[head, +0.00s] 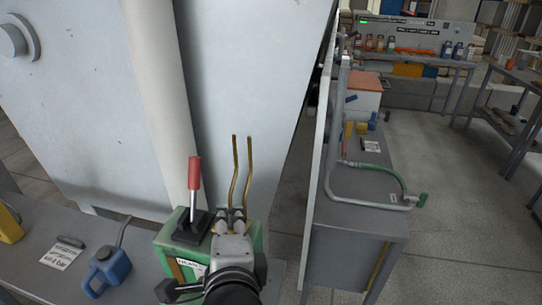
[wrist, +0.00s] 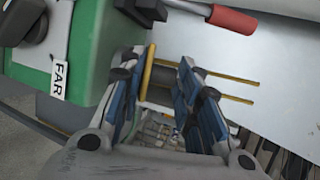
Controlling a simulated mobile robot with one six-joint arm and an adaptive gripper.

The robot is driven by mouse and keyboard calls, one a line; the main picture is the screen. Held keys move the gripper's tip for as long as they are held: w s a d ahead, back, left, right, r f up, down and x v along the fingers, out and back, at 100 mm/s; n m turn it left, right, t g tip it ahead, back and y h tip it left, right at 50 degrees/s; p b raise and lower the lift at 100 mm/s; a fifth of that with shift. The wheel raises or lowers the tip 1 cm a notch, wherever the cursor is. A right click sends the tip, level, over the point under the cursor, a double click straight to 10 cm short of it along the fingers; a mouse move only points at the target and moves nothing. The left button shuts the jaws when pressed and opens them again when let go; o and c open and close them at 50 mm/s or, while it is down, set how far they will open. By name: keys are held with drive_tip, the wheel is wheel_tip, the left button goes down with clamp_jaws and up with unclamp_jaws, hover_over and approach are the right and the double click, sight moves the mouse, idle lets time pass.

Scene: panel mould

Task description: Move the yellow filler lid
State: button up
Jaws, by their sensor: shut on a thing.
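My gripper (head: 232,222) is at the right end of the green unit (head: 170,250), below two thin brass rods. In the wrist view my gripper (wrist: 158,80) has its blue-padded fingers on either side of a thin yellow piece, which looks like the yellow filler lid (wrist: 147,72) seen edge-on. The fingers are shut on it. Most of the lid is hidden, and in the head view my gripper covers it. A short dark grey cylinder shows beside the yellow piece. I cannot tell whether the lid still touches the unit.
A lever with a red handle (head: 194,173) stands on the green unit, close left of my gripper. The brass rods (head: 242,170) rise just beyond it. A blue can (head: 106,268) and a yellow object (head: 9,225) are on the bench. A large grey panel (head: 240,90) stands behind.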

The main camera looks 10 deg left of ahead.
drive_tip(key=shift+r, duration=0.3)
